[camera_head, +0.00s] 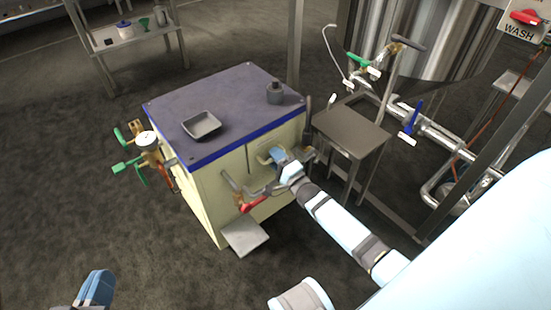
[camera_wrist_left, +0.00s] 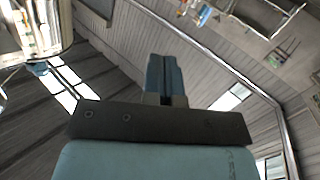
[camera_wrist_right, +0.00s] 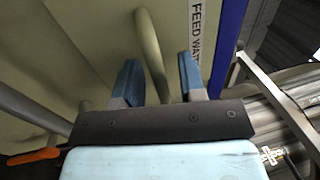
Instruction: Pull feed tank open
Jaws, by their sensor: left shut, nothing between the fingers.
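The feed tank is a cream cabinet (camera_head: 205,195) with a dark grey top edged in blue. In the right wrist view its cream front (camera_wrist_right: 95,45) carries a label (camera_wrist_right: 195,20) reading "FEED WAT…", partly cut off. A cream bar handle (camera_wrist_right: 151,52) stands on that front. My right gripper (camera_head: 279,156) is at the handle; in the right wrist view its blue fingers (camera_wrist_right: 160,75) are apart, with the handle between them. Contact cannot be told. My left gripper (camera_head: 96,286) is away at the lower left, shut and empty; its fingers (camera_wrist_left: 164,72) are together.
A grey tray (camera_head: 201,125) and a dark weight-like object (camera_head: 274,92) sit on the cabinet top. Green-handled valves (camera_head: 140,150) stick out left; red-handled pipework (camera_head: 250,204) is in front. A small metal table (camera_head: 350,130) and steel tank (camera_head: 420,40) stand right. Floor left is clear.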

